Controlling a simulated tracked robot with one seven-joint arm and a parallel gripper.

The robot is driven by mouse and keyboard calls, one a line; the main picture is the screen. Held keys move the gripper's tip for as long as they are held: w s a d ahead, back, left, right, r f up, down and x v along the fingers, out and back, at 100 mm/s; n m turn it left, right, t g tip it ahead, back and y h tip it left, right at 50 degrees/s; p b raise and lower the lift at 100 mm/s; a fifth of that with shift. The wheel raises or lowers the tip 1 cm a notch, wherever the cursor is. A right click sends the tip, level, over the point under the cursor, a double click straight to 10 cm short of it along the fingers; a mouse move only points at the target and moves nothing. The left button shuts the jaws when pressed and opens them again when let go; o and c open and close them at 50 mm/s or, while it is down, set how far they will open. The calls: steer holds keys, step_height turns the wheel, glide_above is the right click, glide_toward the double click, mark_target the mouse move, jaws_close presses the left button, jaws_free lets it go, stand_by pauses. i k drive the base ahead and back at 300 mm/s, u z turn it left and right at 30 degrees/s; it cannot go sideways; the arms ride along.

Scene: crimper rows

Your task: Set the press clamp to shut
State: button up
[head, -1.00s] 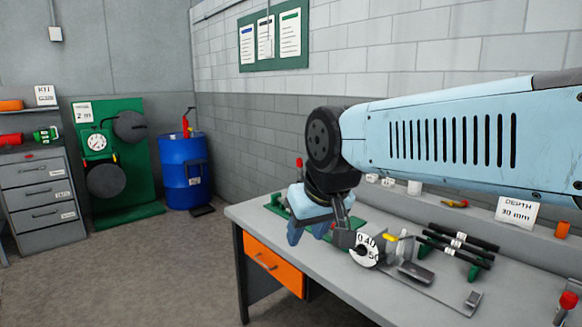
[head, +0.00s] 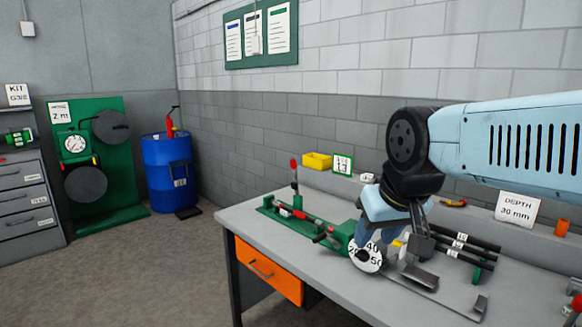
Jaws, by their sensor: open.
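A green base (head: 268,208) lies near the left end of the grey workbench. An upright lever with a red grip (head: 294,164) stands on it, and this looks like the press clamp's handle. A low rod with red parts (head: 306,216) lies along the base towards a green block. My gripper (head: 390,240) points down to the right of the upright lever, apart from it. It is open and I see nothing held in it. A white numbered dial (head: 366,258) sits just below and beside its fingers. The gripper hides part of the fixture behind it.
Black rods (head: 465,243) lie right of my gripper, and a metal plate (head: 440,285) lies in front. A "DEPTH 30 mm" card (head: 517,208) stands at right. The bench's front left is clear.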

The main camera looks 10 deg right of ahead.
mark_target(295, 187)
steer(key=z, duration=0.1)
steer(key=i, duration=1)
steer(key=u, duration=0.1)
